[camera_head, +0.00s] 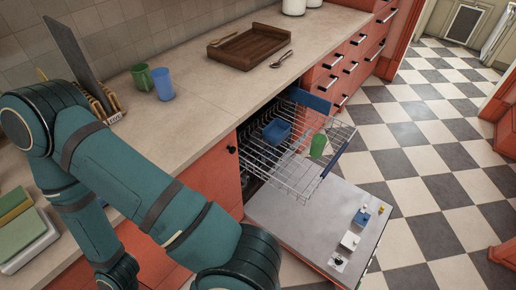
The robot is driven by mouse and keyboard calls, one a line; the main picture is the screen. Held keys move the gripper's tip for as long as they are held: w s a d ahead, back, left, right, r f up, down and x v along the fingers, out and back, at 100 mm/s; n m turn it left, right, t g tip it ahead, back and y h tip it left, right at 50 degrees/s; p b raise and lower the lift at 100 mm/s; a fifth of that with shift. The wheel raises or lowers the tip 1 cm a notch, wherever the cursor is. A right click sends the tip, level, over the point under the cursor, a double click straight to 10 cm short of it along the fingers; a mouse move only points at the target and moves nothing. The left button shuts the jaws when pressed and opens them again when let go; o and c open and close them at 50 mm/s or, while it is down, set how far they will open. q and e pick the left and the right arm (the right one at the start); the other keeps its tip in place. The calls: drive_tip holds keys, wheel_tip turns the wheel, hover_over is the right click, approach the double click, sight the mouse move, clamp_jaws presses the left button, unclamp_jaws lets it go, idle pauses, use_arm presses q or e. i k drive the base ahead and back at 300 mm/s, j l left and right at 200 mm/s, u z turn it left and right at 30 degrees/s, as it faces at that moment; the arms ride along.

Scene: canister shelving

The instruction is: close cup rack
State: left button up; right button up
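The cup rack (297,175) is a white wire rack pulled out of the open dishwasher, over its lowered door (290,222). A blue bar (335,158) runs along its front right edge. A blue container (277,131) and a green cup (318,145) are in the rack. A teal arm of mine comes in from the left and reaches the bottom of the picture, left of the door. Neither gripper shows, so I cannot see whether either one is open or shut.
The counter holds a green cup (142,77), a blue cup (163,84), a wooden tray (247,47) and a spoon (282,59). Small fittings (349,240) show on the door. Red drawers (345,65) stand beyond the rack. The checkered floor (430,150) to the right is clear.

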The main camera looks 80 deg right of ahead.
sight(326, 172)
drive_tip(key=z, duration=3.4)
drive_tip(key=i+l+u, duration=0.15)
drive_tip(key=u, duration=0.35)
drive_tip(key=i+l+u, duration=0.1)
drive_tip(key=l+u, duration=0.15)
drive_tip(key=u, duration=0.2)
drive_tip(key=i+l+u, duration=0.1)
drive_tip(key=l+u, duration=0.2)
drive_tip(key=u, duration=0.2)
